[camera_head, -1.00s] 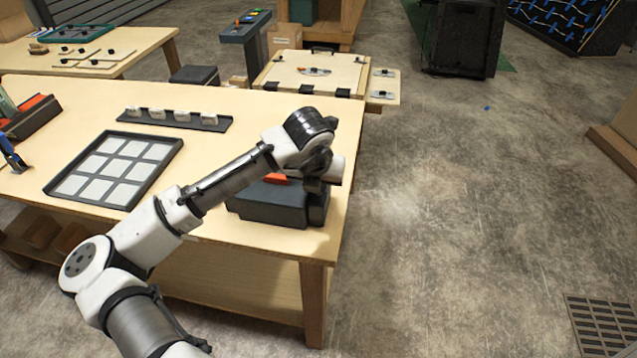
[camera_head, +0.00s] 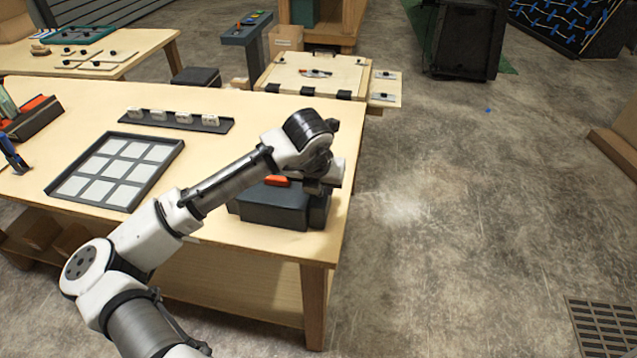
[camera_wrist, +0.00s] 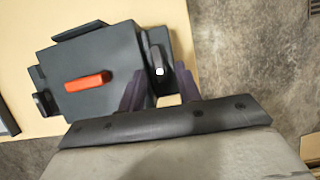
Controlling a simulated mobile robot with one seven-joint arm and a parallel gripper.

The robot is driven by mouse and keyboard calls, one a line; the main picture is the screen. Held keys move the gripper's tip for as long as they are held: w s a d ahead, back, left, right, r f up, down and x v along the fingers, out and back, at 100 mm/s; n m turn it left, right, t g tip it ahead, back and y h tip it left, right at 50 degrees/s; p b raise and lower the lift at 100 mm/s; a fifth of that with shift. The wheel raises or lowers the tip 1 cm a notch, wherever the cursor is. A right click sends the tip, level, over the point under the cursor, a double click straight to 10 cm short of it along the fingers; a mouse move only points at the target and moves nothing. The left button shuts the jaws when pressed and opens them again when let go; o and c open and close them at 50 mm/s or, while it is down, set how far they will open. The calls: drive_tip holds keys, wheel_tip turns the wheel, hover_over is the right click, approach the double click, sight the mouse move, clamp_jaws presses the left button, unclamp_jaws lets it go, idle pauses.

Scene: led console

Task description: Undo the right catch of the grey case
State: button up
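The grey case (camera_head: 275,206) stands near the right front corner of the wooden table, with an orange handle (camera_wrist: 88,82) on top. In the wrist view its right catch (camera_wrist: 157,62), a dark lever with a bright round spot, is on the case's right side. Its left catch (camera_wrist: 42,102) is on the opposite side. My gripper (camera_wrist: 160,92) is open, with one finger on each side of the right catch's near end. I cannot tell whether either finger touches it. In the head view my wrist hides the right catch.
A dark tray of pale squares (camera_head: 182,144) lies left of the case, and a rack with several white pieces (camera_head: 225,126) stands behind. The table's right edge is close beside the case. Open floor (camera_head: 430,220) lies beyond it.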

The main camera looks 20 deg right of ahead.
drive_tip(key=b+v, duration=0.2)
drive_tip(key=v, duration=1.1)
drive_tip(key=shift+r, duration=0.4)
